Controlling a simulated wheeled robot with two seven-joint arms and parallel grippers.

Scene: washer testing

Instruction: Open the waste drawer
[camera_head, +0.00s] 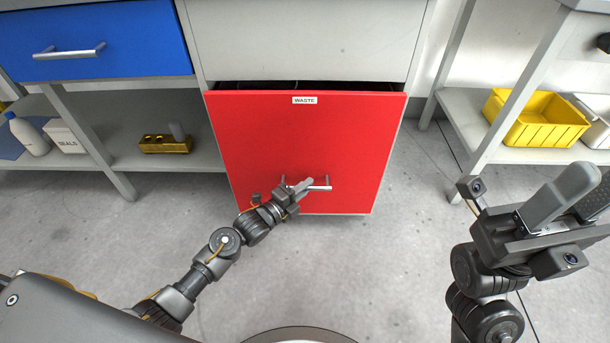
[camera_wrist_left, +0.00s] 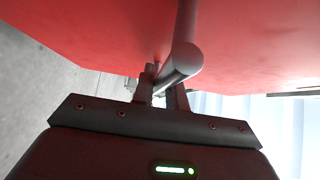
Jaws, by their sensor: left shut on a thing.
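The waste drawer (camera_head: 300,135) has a red front with a white "WASTE" label (camera_head: 305,100) at its top edge. A dark gap shows above the front, so the drawer stands a little out from the cabinet. Its silver bar handle (camera_head: 322,187) is low on the front. My left gripper (camera_head: 295,190) is shut on the handle; in the left wrist view its fingers (camera_wrist_left: 162,92) close around the bar (camera_wrist_left: 182,60). My right gripper (camera_head: 575,205) is raised at the right, away from the drawer; its fingers look spread apart with nothing between them.
A blue drawer (camera_head: 95,42) with a silver handle is at the upper left. Shelves on both sides hold a white bottle (camera_head: 28,135), a yellow block (camera_head: 165,144) and a yellow bin (camera_head: 537,118). The grey floor (camera_head: 400,250) before the drawer is clear except for my arms.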

